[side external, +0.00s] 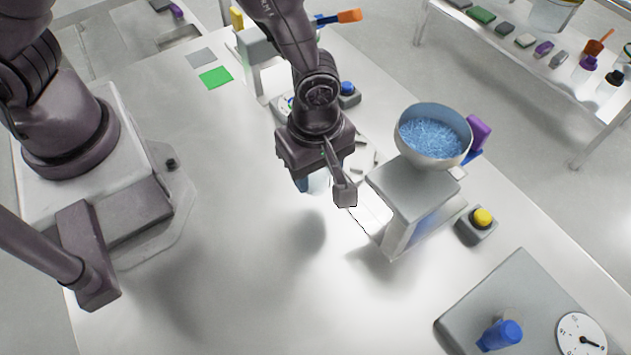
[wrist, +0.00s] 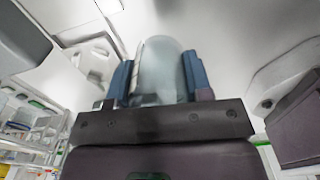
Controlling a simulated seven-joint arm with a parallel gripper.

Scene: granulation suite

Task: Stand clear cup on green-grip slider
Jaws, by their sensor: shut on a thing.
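My gripper (side external: 316,186) hangs over the bench, left of the bowl machine. It is shut on the clear cup (wrist: 162,72), which sits between two blue finger pads in the wrist view. In the side view the cup (side external: 319,182) shows only as a pale patch below the gripper body, which hides most of it. A shadow on the bench lies below and apart from the gripper. I cannot make out a slider with a green grip in either view; my arm covers part of the bench behind it.
A yellow button box (side external: 480,222) and a grey unit with a blue knob (side external: 500,335) stand right. A green square (side external: 215,77) lies at the back left. The bench's front middle is clear.

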